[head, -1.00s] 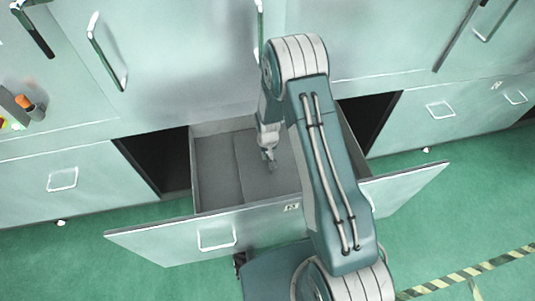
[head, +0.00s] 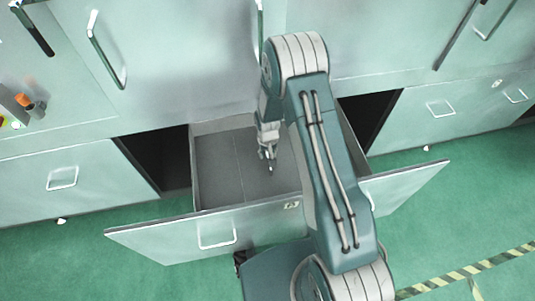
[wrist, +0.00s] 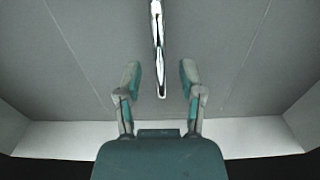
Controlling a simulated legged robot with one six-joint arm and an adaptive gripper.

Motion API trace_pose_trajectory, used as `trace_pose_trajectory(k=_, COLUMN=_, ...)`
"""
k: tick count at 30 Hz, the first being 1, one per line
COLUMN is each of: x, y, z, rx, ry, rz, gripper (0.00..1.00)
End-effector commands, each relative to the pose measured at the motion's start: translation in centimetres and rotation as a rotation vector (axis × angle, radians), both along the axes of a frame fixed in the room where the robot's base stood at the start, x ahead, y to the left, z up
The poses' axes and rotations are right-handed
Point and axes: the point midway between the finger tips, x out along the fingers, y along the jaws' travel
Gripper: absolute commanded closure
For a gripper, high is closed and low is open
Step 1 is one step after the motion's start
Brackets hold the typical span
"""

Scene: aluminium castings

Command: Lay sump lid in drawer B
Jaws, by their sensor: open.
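The open drawer (head: 215,170) is pulled out in front of the cabinet, with a bare-looking grey floor and a small label too small to read. My gripper (head: 268,162) points down into it, right of its middle. In the wrist view my gripper (wrist: 160,75) has its two fingers spread apart. A narrow shiny metal piece (wrist: 159,45) shows between the fingers, with a gap on both sides. It may be the sump lid seen edge-on; I cannot tell, nor whether it touches the drawer floor. My arm hides the drawer's right part in the head view.
The drawer front (head: 180,235) carries a pale handle (head: 216,236). Dark openings flank the drawer on the left (head: 160,160) and right (head: 368,118). Closed cabinet doors stand behind. An orange-topped object (head: 25,101) is at far left.

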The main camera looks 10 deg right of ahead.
Motion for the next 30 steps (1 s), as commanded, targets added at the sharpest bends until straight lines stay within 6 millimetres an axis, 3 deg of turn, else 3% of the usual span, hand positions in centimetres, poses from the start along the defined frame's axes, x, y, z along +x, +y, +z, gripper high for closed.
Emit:
trace_pose_trajectory(k=15, x=0.1, y=0.0, z=10.1, rx=0.000, ry=-0.004, rz=0.000, gripper=0.50)
trace_pose_trajectory(k=25, x=0.0, y=0.0, z=13.6, rx=0.001, ry=-0.013, rz=0.000, gripper=0.50)
trace_pose_trajectory(k=30, x=-0.9, y=-0.4, z=19.6, rx=0.004, ry=-0.072, rz=0.000, gripper=0.50)
